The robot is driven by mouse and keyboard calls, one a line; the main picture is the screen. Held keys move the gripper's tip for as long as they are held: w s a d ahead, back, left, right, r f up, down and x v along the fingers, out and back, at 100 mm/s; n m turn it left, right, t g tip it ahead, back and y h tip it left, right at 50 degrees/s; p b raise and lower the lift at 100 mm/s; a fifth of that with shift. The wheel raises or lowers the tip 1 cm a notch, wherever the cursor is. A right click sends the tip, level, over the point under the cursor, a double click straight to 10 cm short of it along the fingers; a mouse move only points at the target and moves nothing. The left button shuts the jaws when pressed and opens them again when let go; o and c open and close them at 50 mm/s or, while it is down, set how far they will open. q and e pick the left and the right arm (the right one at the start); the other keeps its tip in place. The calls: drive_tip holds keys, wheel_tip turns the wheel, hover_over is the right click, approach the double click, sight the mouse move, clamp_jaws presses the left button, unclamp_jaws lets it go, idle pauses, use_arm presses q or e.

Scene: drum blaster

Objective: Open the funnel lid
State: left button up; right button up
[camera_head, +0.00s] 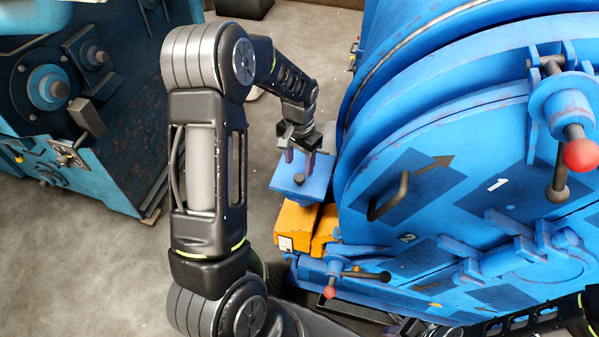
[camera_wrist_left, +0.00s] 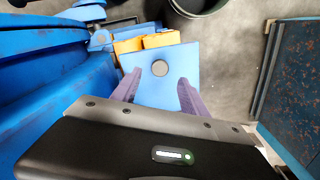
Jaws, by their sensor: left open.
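The funnel lid (camera_head: 294,187) is a flat blue plate with a dark round knob (camera_head: 298,179) on top. It lies beside the large blue drum machine, above orange parts, and looks closed. The lid also shows in the left wrist view (camera_wrist_left: 189,88), with its grey round knob (camera_wrist_left: 160,68) beyond the fingertips. My left gripper (camera_head: 299,160) is open and empty, with its two purple fingers (camera_wrist_left: 154,88) pointing toward the lid. In the wrist view the fingers lie over the near part of the lid; whether they touch it I cannot tell. My right gripper is not visible.
The blue drum machine (camera_head: 430,130) stands close on the right, with a door handle (camera_head: 388,197) and red-knobbed levers. Orange boxes (camera_head: 296,222) are below the lid. A teal machine (camera_head: 110,150) stands at the left. Grey floor (camera_head: 110,265) is free between.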

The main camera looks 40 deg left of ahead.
sight(299, 177)
use_arm(q)
wheel_tip(299, 177, down, 6)
drive_tip(key=shift+r+p, duration=0.15)
drive_tip(key=shift+p, duration=0.2)
drive_tip(key=shift+c, duration=0.5)
clamp_jaws()
idle(0.8)
